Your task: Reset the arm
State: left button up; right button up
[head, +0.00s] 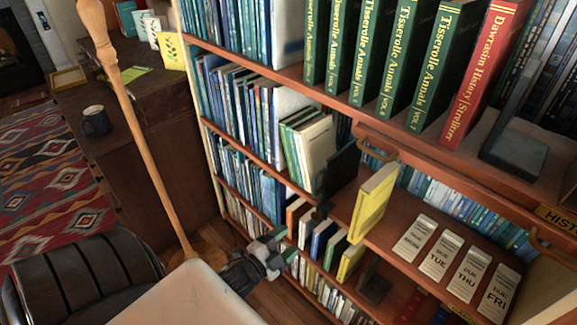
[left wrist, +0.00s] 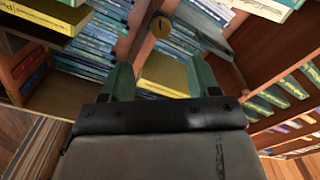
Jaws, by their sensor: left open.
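My left gripper (head: 284,246) is low in front of the bookcase (head: 285,192), beside the lower shelf of mixed books. Its green fingers are apart, with nothing seen between them. In the left wrist view the open fingers (left wrist: 159,76) point toward the shelves. A yellow book lies flat below and between them in that view. My left arm comes in from the bottom left of the head view. My right gripper is in neither view.
A yellow book (head: 372,203) stands by the shelf edge, right of a dark bookend (head: 340,168). Day cards (head: 440,254) lie to the right. A wooden post (head: 143,135) rises left of the arm. A dark mug (head: 96,121) sits on the cabinet (head: 150,152).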

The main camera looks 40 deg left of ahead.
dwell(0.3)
pick_arm(q)
jog(key=s+d+f+n+g+y+p, duration=0.1)
jog(key=s+d+f+n+g+p, duration=0.15)
jog(key=s+f+g, duration=0.6)
jog(key=s+d+f+n+g+y+p, duration=0.1)
jog(key=s+d+f+n+p, duration=0.25)
jog(key=f, duration=0.95)
jog(key=s+d+f+n+g, duration=0.1)
jog(key=s+f+g, duration=0.1)
jog(key=s, duration=0.5)
jog(key=s+d+f+n+g, duration=0.1)
jog(key=s+f+g, duration=0.2)
jog(key=s, duration=0.4)
jog(key=s+d+f+n+g+p, duration=0.1)
jog(key=s+f+g, duration=0.1)
jog(key=s, duration=0.5)
jog(key=shift+s+d+f+n, duration=0.25)
jog(key=shift+d+n, duration=0.15)
